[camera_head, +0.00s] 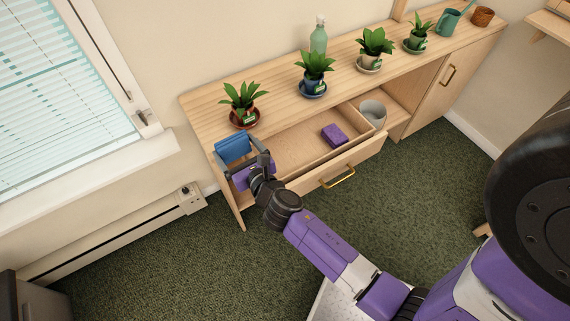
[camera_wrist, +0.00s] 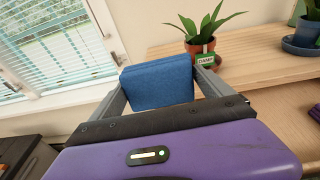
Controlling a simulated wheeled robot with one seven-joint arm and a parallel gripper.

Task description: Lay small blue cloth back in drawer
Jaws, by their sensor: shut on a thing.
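The small blue cloth (camera_head: 233,148) is a folded blue block in the head view, at the left end of the wooden cabinet. My gripper (camera_head: 241,162) is shut on it. In the wrist view the blue cloth (camera_wrist: 158,83) sits between the two grey fingers of my gripper (camera_wrist: 160,95). The open drawer (camera_head: 300,158) is pulled out of the cabinet, to the right of the cloth. The cloth is over or beside the drawer's left end; I cannot tell its height exactly.
A purple block (camera_head: 334,134) lies in the drawer. A grey pot (camera_head: 373,113) stands right of the drawer. A potted plant in a red saucer (camera_head: 243,103) is close to the cloth on the cabinet top (camera_head: 290,88). The window sill (camera_head: 95,185) is at left.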

